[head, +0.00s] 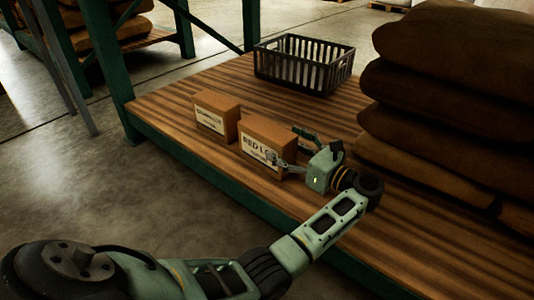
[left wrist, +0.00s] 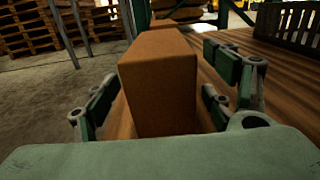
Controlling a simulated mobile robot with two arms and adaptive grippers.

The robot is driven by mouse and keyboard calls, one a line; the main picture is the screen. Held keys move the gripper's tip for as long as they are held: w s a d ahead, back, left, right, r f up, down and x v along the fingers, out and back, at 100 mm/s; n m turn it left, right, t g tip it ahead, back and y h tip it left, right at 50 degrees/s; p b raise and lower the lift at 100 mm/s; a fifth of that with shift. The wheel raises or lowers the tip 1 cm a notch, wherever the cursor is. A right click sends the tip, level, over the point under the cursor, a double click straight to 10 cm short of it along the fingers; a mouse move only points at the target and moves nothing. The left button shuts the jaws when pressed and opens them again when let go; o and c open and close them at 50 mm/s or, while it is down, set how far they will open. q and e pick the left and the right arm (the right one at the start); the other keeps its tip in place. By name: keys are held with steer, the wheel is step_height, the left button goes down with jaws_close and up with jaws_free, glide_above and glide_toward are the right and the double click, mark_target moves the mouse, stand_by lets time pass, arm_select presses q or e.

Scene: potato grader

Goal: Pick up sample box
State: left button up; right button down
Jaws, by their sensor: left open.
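Two brown cardboard boxes with white labels stand upright on the wooden slatted shelf (head: 185,128). The nearer box (head: 283,133) has a label that begins "RED LO"; the rest is covered by my gripper. The other box (head: 216,115) stands to its left, its label too small to read surely. I cannot tell which one is called the sample box. My left gripper (head: 289,146) is open at the right end of the nearer box. In the left wrist view this box (left wrist: 160,88) stands between the spread fingers (left wrist: 160,100), with a gap on the right side.
A dark slatted crate (head: 303,66) stands at the back of the shelf. Stacked brown sacks (head: 430,100) fill the right side, close to my left wrist. A green upright post (head: 105,60) stands at the shelf's left corner. The boards between boxes and crate are clear.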

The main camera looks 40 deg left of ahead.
mark_target(271, 139)
arm_select(q)
steer(key=a, duration=0.1)
steer(key=a+b, duration=0.1)
steer(key=a, duration=0.1)
steer(key=a+b, duration=0.1)
steer(key=shift+w+a+f, duration=0.1)
steer(key=shift+w+a, duration=0.2)
steer(key=shift+a, duration=0.05)
steer(key=shift+a+b, duration=0.3)
steer(key=shift+a, duration=0.05)
steer(key=shift+c, duration=0.2)
jaws_close()
steer(key=shift+w+r, duration=0.1)
steer(key=shift+r, duration=0.2)
